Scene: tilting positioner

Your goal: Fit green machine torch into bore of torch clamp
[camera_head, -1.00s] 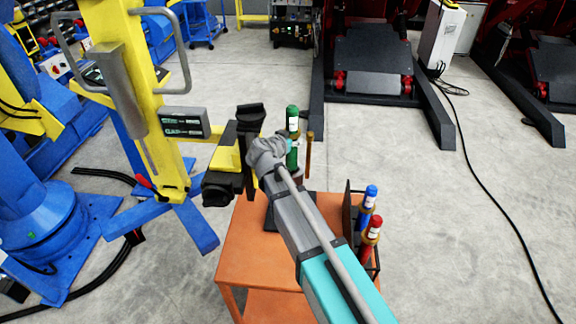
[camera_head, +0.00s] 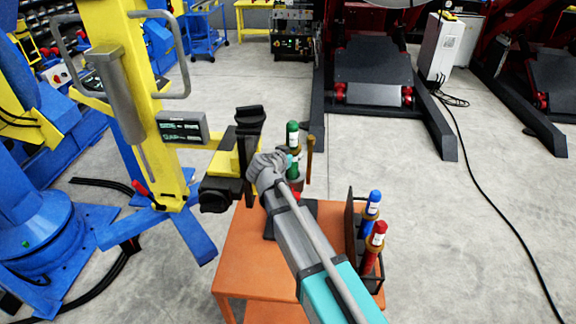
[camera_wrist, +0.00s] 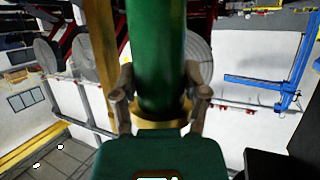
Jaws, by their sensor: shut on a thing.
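The green machine torch (camera_head: 292,134) stands upright in the head view, just beyond the end of my arm. In the wrist view its green body (camera_wrist: 157,55) and brass collar (camera_wrist: 160,113) fill the middle. My gripper (camera_wrist: 160,100) is shut on the torch, one finger on each side near the collar. In the head view my wrist hides most of the fingers. A black and yellow fixture (camera_head: 232,165), which looks like the torch clamp, is left of my wrist on the yellow column's arm. Its bore cannot be made out. The torch is apart from it, to its right.
An orange cart (camera_head: 245,262) stands below, with a black rack holding a blue torch (camera_head: 371,208) and a red torch (camera_head: 374,245) at right. A brown rod (camera_head: 309,155) stands beside the green torch. The yellow column (camera_head: 140,110) has a grey handle frame. Open floor lies right.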

